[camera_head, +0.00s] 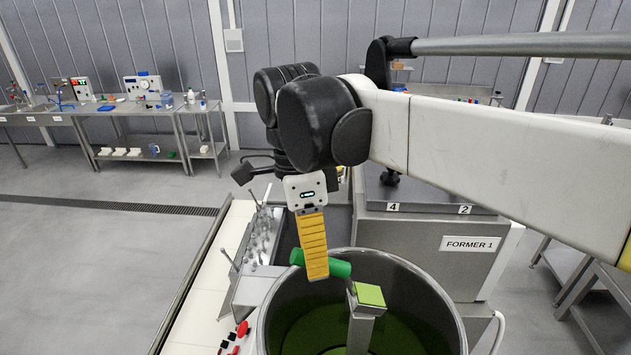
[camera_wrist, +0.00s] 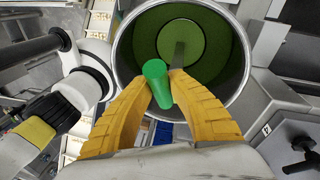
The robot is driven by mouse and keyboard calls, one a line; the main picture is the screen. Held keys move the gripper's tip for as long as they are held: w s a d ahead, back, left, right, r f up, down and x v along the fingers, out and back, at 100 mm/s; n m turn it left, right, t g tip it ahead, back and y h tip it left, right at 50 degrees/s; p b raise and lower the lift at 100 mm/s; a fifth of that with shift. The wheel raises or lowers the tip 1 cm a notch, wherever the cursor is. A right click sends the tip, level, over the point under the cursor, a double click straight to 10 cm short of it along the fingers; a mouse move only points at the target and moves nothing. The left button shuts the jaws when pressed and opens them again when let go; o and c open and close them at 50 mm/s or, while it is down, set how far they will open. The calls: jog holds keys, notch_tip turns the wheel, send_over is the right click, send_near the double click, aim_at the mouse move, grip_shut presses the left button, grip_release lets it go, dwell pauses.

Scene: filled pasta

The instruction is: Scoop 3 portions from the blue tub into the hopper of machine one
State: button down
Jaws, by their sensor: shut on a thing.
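My gripper (camera_head: 317,278) has yellow ribbed fingers and is shut on a green cylindrical handle (camera_head: 338,268). The handle also shows between the fingers in the wrist view (camera_wrist: 155,82). I hold it over the mouth of a large round metal vessel (camera_head: 440,303), which has green material (camera_head: 311,325) low inside. The vessel also fills the top of the wrist view (camera_wrist: 120,55). A metal bar with a light-green square top (camera_head: 369,294) shows by the handle; I cannot tell whether it belongs to the held tool. I cannot make out the blue tub.
A machine labelled FORMER 1 (camera_head: 470,244) stands right behind the vessel. A metal fixture with pegs (camera_head: 260,238) is left of the vessel. Benches with instruments (camera_head: 125,105) stand far left. The grey floor (camera_head: 80,260) on the left is clear.

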jog(key=shift+d+r+y, duration=0.3)
jog(key=shift+d+r, duration=0.25)
jog(key=shift+d, duration=0.1)
jog(key=shift+w+d+r+y+p, duration=0.3)
jog(key=shift+d+r+y+p, duration=0.15)
jog(key=shift+r+y+p, duration=0.35)
jog(key=d, duration=0.1)
jog(key=d+y, duration=0.2)
jog(key=shift+w+d+r+g, duration=0.1)
jog(key=shift+d+r+g, duration=0.05)
jog(key=shift+r+g, duration=0.15)
jog(key=shift+w+d+r+y, duration=0.2)
jog(key=shift+d+r+y, duration=0.1)
jog(key=shift+d+y, duration=0.3)
jog(key=shift+w+d+r+n+g+y+b, duration=0.15)
jog(key=shift+d+y+b, duration=0.25)
jog(key=shift+d, duration=0.25)
jog(key=shift+d+r+n+g+y+b, duration=0.15)
jog(key=shift+d+y+b, duration=0.1)
jog(key=shift+d+y, duration=0.25)
jog(key=shift+d, duration=0.15)
